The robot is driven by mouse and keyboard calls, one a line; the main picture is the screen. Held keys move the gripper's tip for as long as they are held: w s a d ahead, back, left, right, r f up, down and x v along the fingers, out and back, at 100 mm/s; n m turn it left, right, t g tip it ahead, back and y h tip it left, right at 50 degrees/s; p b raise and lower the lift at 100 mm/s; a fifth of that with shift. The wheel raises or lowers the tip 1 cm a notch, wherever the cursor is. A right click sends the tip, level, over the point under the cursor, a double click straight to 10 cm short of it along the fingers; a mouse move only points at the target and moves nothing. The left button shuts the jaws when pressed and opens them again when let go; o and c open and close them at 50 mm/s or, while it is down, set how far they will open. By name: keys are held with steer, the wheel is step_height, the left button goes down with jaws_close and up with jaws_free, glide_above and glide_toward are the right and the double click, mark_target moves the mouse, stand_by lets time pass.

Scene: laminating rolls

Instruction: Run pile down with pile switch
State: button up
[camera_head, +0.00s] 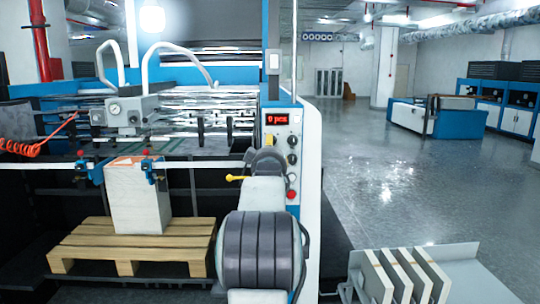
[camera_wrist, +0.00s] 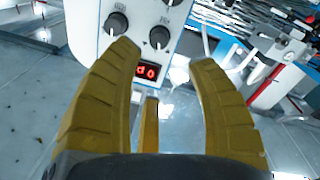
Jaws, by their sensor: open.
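The control panel (camera_head: 281,158) is on the machine's white end post. It has a red-lit display (camera_head: 277,119), dark knobs (camera_head: 292,141) and a red button (camera_head: 291,194). In the wrist view the panel appears turned over, with two dark knobs (camera_wrist: 160,37) beyond the display (camera_wrist: 147,72). I cannot read which knob is the pile switch. My gripper (camera_wrist: 166,55) is open and empty, its yellow fingers either side of the display and the right-hand knob, apparently short of the panel. The pile (camera_head: 138,199) stands upright on a wooden pallet (camera_head: 90,247).
White-edged boards (camera_head: 400,277) stand on a grey surface at the lower right. A blue and white machine (camera_head: 425,118) stands farther back. The shiny floor (camera_head: 390,185) between is clear. A rail with blue clamps (camera_head: 150,170) crosses by the pile.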

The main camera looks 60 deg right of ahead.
steer(key=shift+v, duration=1.05)
steer(key=shift+f, duration=0.1)
